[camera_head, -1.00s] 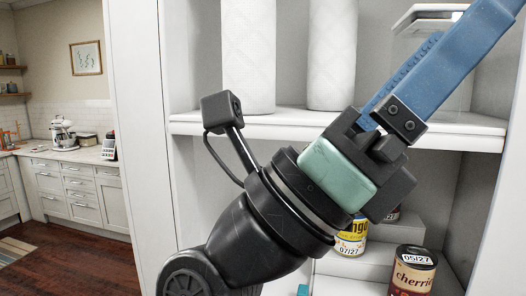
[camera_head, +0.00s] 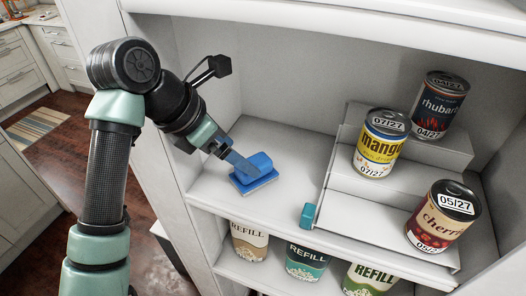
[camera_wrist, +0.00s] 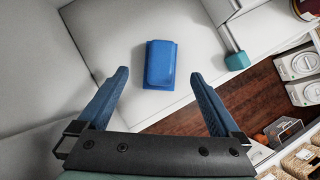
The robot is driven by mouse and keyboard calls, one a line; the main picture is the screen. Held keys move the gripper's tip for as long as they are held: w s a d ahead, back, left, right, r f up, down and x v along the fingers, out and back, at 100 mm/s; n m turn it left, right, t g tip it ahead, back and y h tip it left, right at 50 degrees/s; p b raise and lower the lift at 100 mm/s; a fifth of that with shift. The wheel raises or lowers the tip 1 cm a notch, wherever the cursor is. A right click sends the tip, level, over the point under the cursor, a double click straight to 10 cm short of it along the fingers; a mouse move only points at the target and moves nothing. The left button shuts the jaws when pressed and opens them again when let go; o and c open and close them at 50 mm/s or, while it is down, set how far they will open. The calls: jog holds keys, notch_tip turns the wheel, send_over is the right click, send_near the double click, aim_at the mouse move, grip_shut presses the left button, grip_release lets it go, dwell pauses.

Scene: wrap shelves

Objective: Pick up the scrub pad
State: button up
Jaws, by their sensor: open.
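The scrub pad (camera_head: 262,165) is a small blue block with a paler base. It lies flat on the white shelf, left of the stepped riser. It also shows in the wrist view (camera_wrist: 160,65), upper middle. My gripper (camera_head: 244,165) reaches in from the left, pointing down at the pad. In the wrist view my gripper (camera_wrist: 159,76) is open, with one blue finger on each side of the pad's line and nothing between them. The pad appears beyond the fingertips. In the head view the fingers overlap the pad's left part, and contact cannot be told.
A white stepped riser (camera_head: 372,192) with a teal-tipped front strip (camera_head: 307,215) stands right of the pad. It holds the mango can (camera_head: 380,145), rhubarb can (camera_head: 438,105) and cherries can (camera_head: 442,218). REFILL containers (camera_head: 306,262) stand on the shelf below. The shelf's left wall is close to my arm.

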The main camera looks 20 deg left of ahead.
jog(key=shift+d+f+p, duration=0.3)
jog(key=shift+f+p, duration=0.1)
jog(key=shift+f, duration=0.1)
jog(key=p+x, duration=0.1)
jog(key=x, duration=0.1)
jog(key=p+x, duration=0.1)
jog(key=x, duration=0.1)
jog(key=shift+w+d+f+p, duration=0.1)
jog(key=shift+w+p, duration=0.25)
jog(key=shift+w+d+f, duration=0.1)
jog(key=shift+w+f, duration=0.1)
jog(key=shift+f, duration=0.35)
jog(key=c, duration=1.5)
jog(key=shift+c, duration=0.2)
jog(key=shift+r+b, duration=0.1)
jog(key=shift+b, duration=0.2)
